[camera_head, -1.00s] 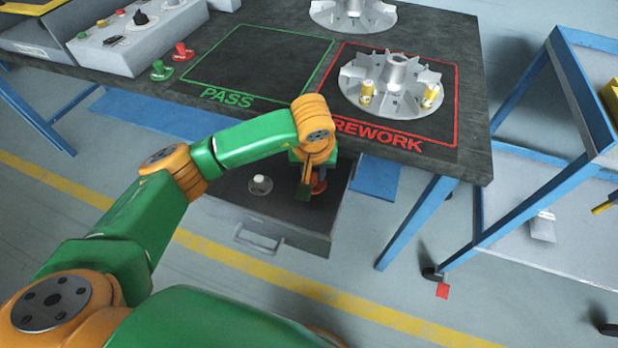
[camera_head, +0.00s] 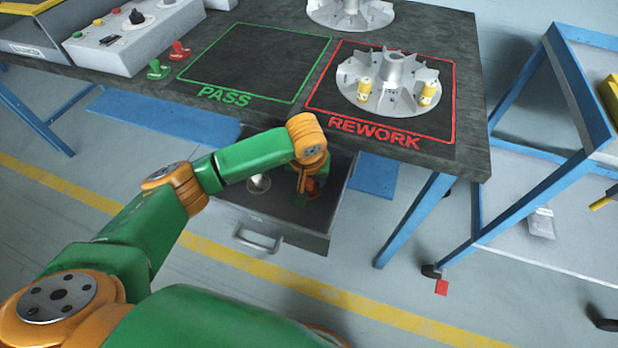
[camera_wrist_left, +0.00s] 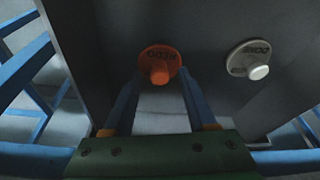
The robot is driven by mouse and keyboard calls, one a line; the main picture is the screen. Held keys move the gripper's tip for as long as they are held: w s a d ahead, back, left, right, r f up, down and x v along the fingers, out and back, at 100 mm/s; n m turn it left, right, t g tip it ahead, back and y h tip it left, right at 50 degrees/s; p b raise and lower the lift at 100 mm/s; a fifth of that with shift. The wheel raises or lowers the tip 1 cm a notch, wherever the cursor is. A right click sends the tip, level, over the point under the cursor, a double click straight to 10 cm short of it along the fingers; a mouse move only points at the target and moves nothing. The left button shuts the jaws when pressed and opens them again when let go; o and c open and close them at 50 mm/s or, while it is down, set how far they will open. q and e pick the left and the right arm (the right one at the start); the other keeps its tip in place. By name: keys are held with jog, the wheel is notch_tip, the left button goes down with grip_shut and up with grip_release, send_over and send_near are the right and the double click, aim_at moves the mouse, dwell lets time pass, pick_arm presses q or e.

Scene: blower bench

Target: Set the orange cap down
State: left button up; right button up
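The orange cap (camera_wrist_left: 160,64) is a round disc with a knob and dark lettering. It appears to lie on the floor of the open drawer (camera_head: 283,229), and shows partly behind my gripper in the head view (camera_head: 313,188). My left gripper (camera_wrist_left: 159,80) points down into the drawer. Its two blue fingers stand apart, one on each side of the cap's knob, with gaps visible between knob and fingers. A pale cap with a white knob (camera_wrist_left: 250,60) lies apart from it on the drawer floor; my arm partly hides it in the head view (camera_head: 259,184). My right gripper is out of view.
The dark bench (camera_head: 462,165) above the drawer has a green PASS outline and a red REWORK outline. A metal impeller (camera_head: 392,85) with yellow parts stands in REWORK. The PASS area (camera_head: 258,62) is clear. A blue-framed cart (camera_head: 545,150) stands at right.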

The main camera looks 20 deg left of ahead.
aim_at(308, 202)
pick_arm(q)
jog(key=shift+r+p, duration=0.3)
jog(key=shift+r, duration=0.05)
jog(key=v, duration=1.1)
jog(key=shift+r+p, duration=0.3)
jog(key=shift+s, duration=0.2)
